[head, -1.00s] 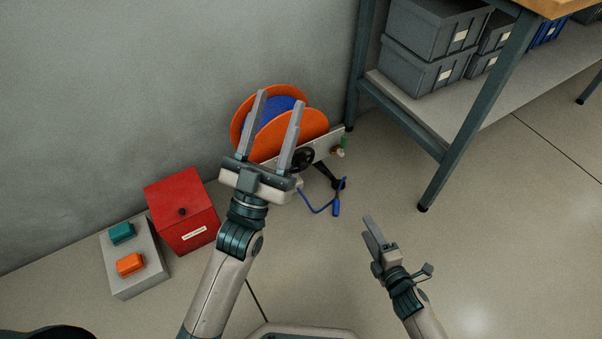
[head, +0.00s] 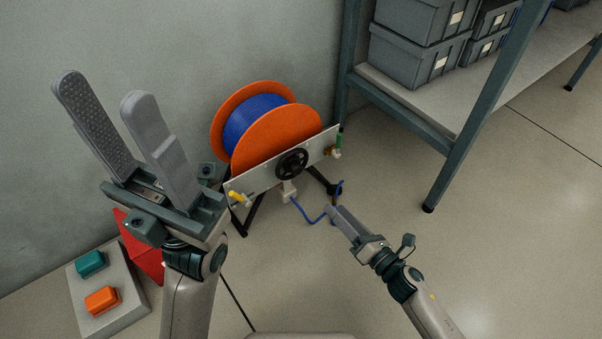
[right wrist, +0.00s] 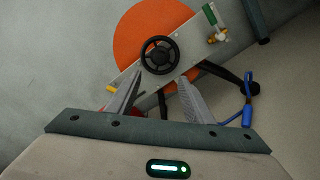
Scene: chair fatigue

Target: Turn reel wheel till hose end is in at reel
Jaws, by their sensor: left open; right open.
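The hose reel with orange flanges (head: 278,138) and wound blue hose (head: 254,118) stands on the floor against the wall. Its black reel wheel (head: 292,163) is on the front plate; the right wrist view shows the wheel (right wrist: 159,55) ahead of the fingers. Loose blue hose (head: 304,215) hangs below the plate, and the blue hose end (right wrist: 247,112) lies right of my fingers in the right wrist view. My left gripper (head: 105,105) is open and empty, raised left of the reel. My right gripper (head: 337,213) is open and empty, low in front of the reel, apart from the wheel.
A grey box with teal and orange buttons (head: 122,306) and a red box (head: 143,262), partly hidden by my left arm, are at lower left. A yellow fitting (head: 237,197) and green-handled valve (head: 338,142) sit on the plate. A shelf leg (head: 450,170) stands right; floor between is clear.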

